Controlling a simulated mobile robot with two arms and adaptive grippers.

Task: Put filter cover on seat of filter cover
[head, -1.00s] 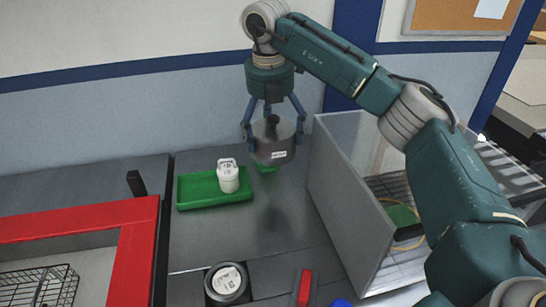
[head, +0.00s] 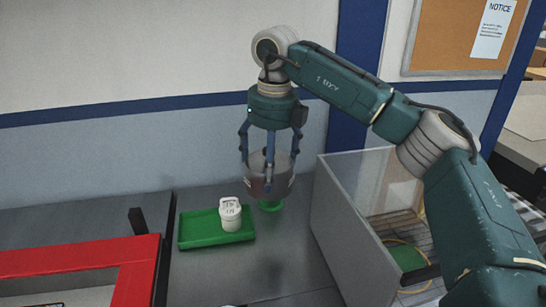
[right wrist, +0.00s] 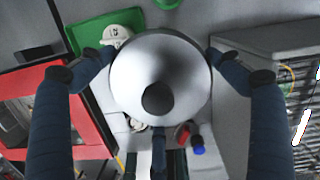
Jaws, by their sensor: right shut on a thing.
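My right gripper (head: 268,178) is shut on a grey, round, bowl-like part with a dark knob, which I take to be the filter cover (head: 282,172). It holds the cover in the air above the grey worktop. In the right wrist view the cover (right wrist: 185,75) fills the middle, its dark knob facing the camera and the fingers around its rim. I cannot make out the seat of the filter cover in the current views; the cover hides part of the worktop below. My left gripper is not in view.
A green tray (head: 190,238) with a white lidded jar (head: 230,215) stands left of the cover. A small green object (head: 270,206) shows below it. A grey-walled box (head: 345,215) stands to the right, a red-framed bin (head: 80,258) at left.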

